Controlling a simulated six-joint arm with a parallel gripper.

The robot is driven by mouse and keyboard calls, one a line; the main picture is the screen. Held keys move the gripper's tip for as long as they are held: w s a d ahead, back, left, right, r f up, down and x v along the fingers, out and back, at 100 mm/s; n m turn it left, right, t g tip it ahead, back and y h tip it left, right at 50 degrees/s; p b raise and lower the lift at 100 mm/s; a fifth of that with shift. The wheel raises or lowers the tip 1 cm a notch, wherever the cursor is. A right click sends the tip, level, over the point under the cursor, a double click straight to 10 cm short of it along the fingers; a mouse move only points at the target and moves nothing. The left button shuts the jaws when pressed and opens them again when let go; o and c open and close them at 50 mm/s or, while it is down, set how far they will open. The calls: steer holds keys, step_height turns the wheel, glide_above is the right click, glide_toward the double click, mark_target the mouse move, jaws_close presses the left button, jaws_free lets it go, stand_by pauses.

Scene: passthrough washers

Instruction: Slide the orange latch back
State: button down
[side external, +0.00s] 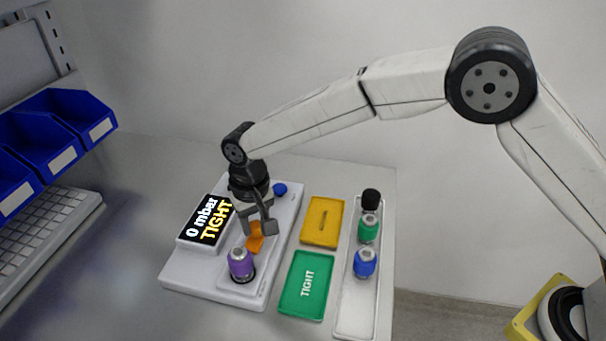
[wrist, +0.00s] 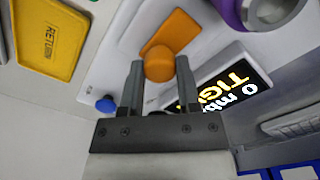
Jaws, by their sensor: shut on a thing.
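The orange latch (side external: 255,238) lies on the white test fixture (side external: 190,279), just behind the purple fitting (side external: 240,264). My gripper (side external: 258,229) is down at the latch. In the wrist view, the latch's round knob (wrist: 159,64) sits between the fingertips of my gripper (wrist: 160,75), and its flat orange arm reaches up and right toward the purple fitting (wrist: 264,12). My gripper is shut on the latch. The fixture's display (side external: 210,220) reads "0 mbar TIGHT". The purple fitting stands upright in the fixture.
A blue button (side external: 280,188) is on the fixture's far end. To the right are a yellow tray (side external: 322,222), a green tray (side external: 306,286) marked "TIGHT", and a white rack (side external: 356,310) with black, green and blue fittings. Blue bins (side external: 45,144) and a keyboard (side external: 45,235) are left.

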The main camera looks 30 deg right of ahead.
mark_target(258, 222)
steer(key=shift+w+d, duration=0.15)
steer(key=shift+w, duration=0.05)
steer(key=shift+c, duration=1.5)
jaws_free()
steer(key=shift+r, duration=0.1)
steer(key=shift+r, duration=3.85)
steer(key=shift+d, duration=0.15)
